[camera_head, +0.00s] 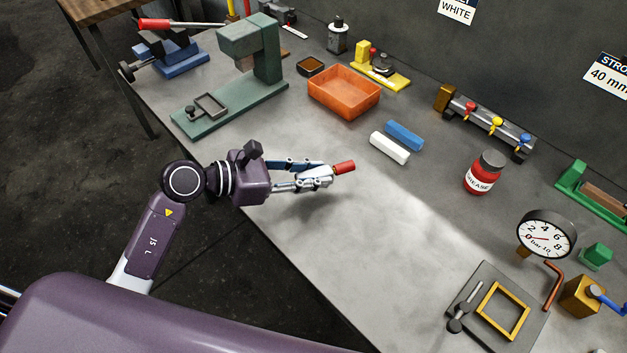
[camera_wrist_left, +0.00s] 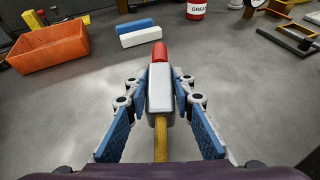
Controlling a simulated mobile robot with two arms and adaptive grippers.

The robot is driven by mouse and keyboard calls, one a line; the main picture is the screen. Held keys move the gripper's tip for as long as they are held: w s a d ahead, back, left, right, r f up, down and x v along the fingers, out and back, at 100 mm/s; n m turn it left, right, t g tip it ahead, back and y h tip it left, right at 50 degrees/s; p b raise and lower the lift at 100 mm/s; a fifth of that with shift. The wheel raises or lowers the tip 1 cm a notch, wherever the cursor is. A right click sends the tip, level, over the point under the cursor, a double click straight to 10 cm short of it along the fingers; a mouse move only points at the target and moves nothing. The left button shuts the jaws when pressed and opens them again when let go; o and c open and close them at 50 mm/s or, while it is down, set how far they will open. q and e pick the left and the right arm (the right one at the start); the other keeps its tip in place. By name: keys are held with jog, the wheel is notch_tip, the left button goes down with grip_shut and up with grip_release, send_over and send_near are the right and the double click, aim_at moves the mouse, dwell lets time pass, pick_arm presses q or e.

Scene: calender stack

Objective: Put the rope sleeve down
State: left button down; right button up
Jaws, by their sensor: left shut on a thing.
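The held piece, which I take to be the rope sleeve, shows its red end (camera_head: 344,167) past the fingertips in the head view. In the left wrist view this piece (camera_wrist_left: 159,90) has a red far end, a pale grey middle and a thin yellow-brown part towards the palm. My left gripper (camera_head: 318,177) is shut on it; in the wrist view the fingers (camera_wrist_left: 160,88) stand on both sides of it. It is held over a bare part of the grey workbench (camera_head: 300,240); its exact height is hard to tell. My right gripper is not in view.
Beyond the gripper lie a white block (camera_head: 389,148) and a blue block (camera_head: 404,135). An orange tray (camera_head: 344,92), a green press (camera_head: 255,70) and a red grease jar (camera_head: 483,174) stand around. A gold frame (camera_head: 502,310) lies at the near right. Bench below the gripper is clear.

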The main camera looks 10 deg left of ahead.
pick_arm(q)
notch_tip(320, 180, down, 3)
jog(key=shift+r, duration=0.1)
jog(key=shift+f, duration=0.25)
jog(key=c, duration=1.7)
grip_release()
jog(key=shift+o, duration=0.2)
jog(key=shift+r, duration=0.15)
